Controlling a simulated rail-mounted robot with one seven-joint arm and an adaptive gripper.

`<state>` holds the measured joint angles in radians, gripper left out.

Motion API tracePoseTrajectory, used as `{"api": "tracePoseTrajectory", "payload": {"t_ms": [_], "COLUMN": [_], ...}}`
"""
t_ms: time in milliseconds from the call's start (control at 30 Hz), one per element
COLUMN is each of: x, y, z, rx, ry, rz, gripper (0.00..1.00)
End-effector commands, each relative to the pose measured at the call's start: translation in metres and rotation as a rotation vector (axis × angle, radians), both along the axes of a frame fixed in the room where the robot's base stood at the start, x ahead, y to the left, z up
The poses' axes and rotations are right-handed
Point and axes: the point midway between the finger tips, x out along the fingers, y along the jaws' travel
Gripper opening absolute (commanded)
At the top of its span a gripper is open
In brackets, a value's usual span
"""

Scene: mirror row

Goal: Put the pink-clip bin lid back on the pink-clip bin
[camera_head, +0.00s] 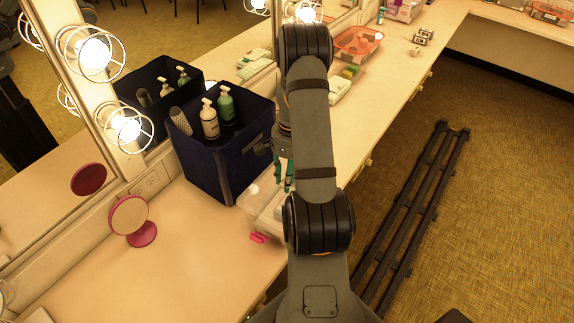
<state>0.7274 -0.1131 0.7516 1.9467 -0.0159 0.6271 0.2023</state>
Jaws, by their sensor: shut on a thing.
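My gripper (283,178), with teal fingertips, is just right of the dark blue caddy and partly hidden by my arm. It is shut on what looks like the clear pink-clip bin lid (262,193), though the grip itself is not clear at this size. The pink-clip bin (266,224) is a clear, low box on the counter, below the fingers in the picture. Its pink clip (259,238) shows at the near end. My arm hides the bin's right part. I cannot tell whether lid and bin touch.
The dark blue caddy (215,165) holding pump bottles (210,120) stands close left of my gripper. A round pink mirror (131,217) stands at left, by the lit wall mirror. Boxes and an orange-rimmed bin (358,43) lie farther back. The near-left counter (200,265) is clear.

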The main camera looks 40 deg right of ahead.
Motion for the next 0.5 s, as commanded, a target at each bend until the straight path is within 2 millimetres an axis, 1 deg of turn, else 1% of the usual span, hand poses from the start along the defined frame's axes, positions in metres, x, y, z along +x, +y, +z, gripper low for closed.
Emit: {"api": "tracePoseTrajectory", "payload": {"t_ms": [67,167,367,500], "x": [0.009,0.016,0.020,0.019], "y": [-0.011,-0.018,-0.022,-0.021], "z": [-0.006,-0.007,-0.010,-0.017], "rx": [0.000,0.001,0.002,0.002], "ry": [-0.002,-0.004,-0.007,-0.006], "rz": [0.000,0.012,0.029,0.028], "gripper": [0.00,0.00,0.00,0.00]}}
